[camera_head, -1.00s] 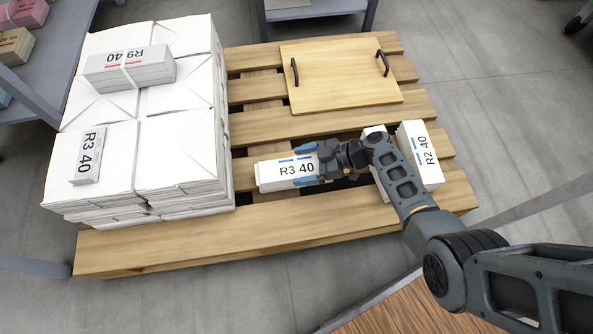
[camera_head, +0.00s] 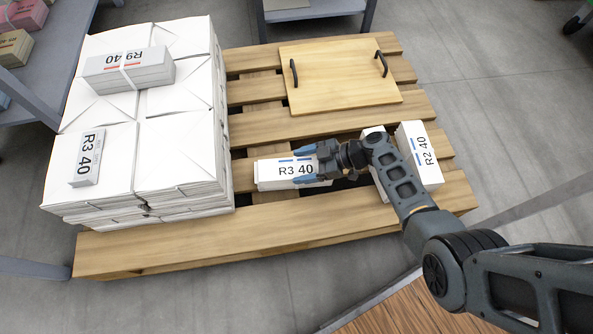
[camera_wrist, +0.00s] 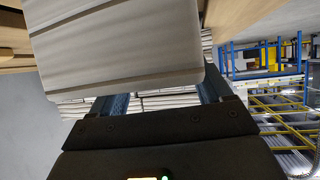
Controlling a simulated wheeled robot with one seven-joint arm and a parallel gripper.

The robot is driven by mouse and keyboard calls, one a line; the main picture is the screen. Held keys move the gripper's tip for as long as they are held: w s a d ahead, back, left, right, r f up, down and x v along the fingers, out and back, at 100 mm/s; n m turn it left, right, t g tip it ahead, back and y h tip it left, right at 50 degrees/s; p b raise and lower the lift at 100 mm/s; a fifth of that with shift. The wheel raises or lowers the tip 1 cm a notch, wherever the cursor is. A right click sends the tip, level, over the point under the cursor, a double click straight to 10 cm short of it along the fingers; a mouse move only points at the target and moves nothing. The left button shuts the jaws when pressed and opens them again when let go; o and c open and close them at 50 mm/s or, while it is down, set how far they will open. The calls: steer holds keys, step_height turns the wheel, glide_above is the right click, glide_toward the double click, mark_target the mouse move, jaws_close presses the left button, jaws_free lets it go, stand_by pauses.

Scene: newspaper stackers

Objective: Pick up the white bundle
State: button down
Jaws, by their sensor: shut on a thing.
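A white bundle (camera_head: 272,173) labelled R3 40 lies at the front middle of the wooden pallet (camera_head: 170,246). My gripper (camera_head: 304,165) reaches it from the right, with one blue finger at its far side and one at its near side. The fingers are shut on the bundle. In the wrist view the white bundle (camera_wrist: 120,40) fills the upper middle, and my gripper (camera_wrist: 160,105) shows below it. I cannot tell whether the bundle is clear of the slats.
A tall stack of white paper packs (camera_head: 180,145) stands on the pallet's left, with a grey R9 40 bundle (camera_head: 130,70) and a small R3 40 bundle (camera_head: 87,157) on top. An R2 40 bundle (camera_head: 432,175) stands right of my gripper. A wooden board (camera_head: 335,85) with black handles lies behind.

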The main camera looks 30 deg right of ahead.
steer(key=shift+s, duration=0.1)
step_height(320, 180, up, 4)
steer(key=shift+r+p, duration=0.1)
steer(key=shift+p, duration=1.1)
steer(key=s+a+p+v, duration=0.1)
steer(key=p+v, duration=0.3)
steer(key=v, duration=0.9)
steer(key=shift+s+a+r, duration=0.25)
steer(key=shift+s+a, duration=0.05)
steer(key=shift+s, duration=0.45)
